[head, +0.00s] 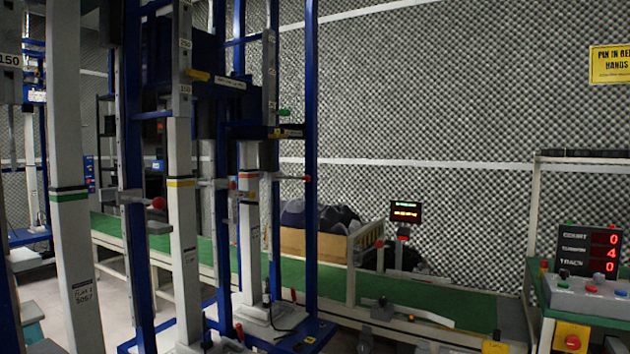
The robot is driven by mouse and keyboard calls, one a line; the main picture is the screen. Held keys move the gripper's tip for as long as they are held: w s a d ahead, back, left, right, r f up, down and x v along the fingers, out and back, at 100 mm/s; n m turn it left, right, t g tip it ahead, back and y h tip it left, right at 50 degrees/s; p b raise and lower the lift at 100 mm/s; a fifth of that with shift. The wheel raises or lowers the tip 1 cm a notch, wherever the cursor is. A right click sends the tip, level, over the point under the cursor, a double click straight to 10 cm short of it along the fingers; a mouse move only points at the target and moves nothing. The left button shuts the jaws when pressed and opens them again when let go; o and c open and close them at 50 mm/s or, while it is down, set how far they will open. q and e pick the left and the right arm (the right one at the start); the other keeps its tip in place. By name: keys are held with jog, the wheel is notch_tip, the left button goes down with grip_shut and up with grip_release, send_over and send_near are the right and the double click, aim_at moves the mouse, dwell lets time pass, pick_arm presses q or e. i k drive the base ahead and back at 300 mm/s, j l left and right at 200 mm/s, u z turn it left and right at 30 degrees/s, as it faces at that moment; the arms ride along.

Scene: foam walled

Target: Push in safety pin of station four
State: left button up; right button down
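Several tall stations with blue frames and pale columns stand at the left and middle. A red-knobbed pin (158,203) sticks out from the side of a nearer station's column (183,240). A second red-knobbed pin (307,178) sticks out to the right from a farther station's column (249,225). I cannot tell which station is number four, nor how deep either pin sits. Coloured bands mark the columns: green on the nearest column (75,250), yellow and red on the others. Neither of my grippers is in view.
A control desk (590,297) with buttons and a red-digit display (590,250) stands at the right. A long green-topped bench (440,300) runs behind the stations, bearing a crate (308,243) and small screen (405,211). A yellow sign (610,64) hangs on the foam wall.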

aim_at(306, 178)
jog(key=i+l+u, duration=0.1)
jog(key=u, duration=0.5)
jog(key=i+l+u, duration=0.2)
jog(key=l, duration=0.2)
jog(key=i+l+u, duration=0.15)
jog(key=l, duration=0.25)
jog(key=l+u, duration=0.2)
jog(key=l, duration=0.25)
jog(key=i+l+u, duration=0.15)
jog(key=l, duration=0.3)
